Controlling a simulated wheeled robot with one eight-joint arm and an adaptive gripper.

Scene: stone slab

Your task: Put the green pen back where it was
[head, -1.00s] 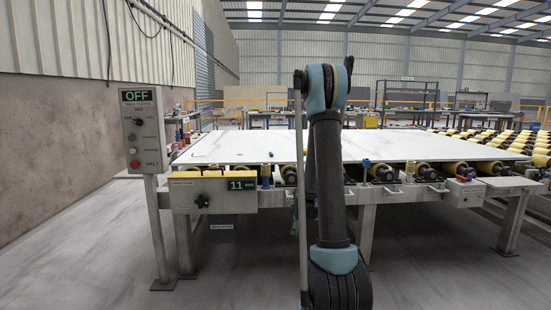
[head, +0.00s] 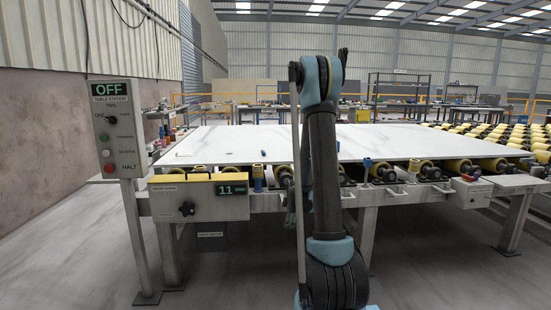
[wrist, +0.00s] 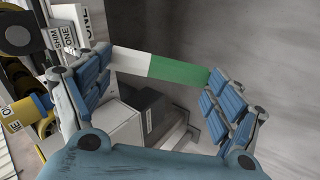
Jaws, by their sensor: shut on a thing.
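In the wrist view, my gripper (wrist: 158,68) has its blue padded fingers on either side of a green and white pen (wrist: 180,71). The pen spans the gap between the fingertips, its white part to the left and green part to the right. Its ends are hidden at the pads. The pen is in the air, with grey floor behind it. In the head view the pen cannot be made out, and my arm hides most of the gripper. The white stone slab (head: 215,140) lies on the roller table, with a small blue item (head: 263,153) on it.
A blue cup-like holder (head: 258,176) stands at the table's front edge, near the yellow-topped panel (head: 200,197) reading 11. A control post (head: 117,125) reading OFF stands at the left. Yellow rollers (head: 383,171) line the front edge. The floor at the left front is clear.

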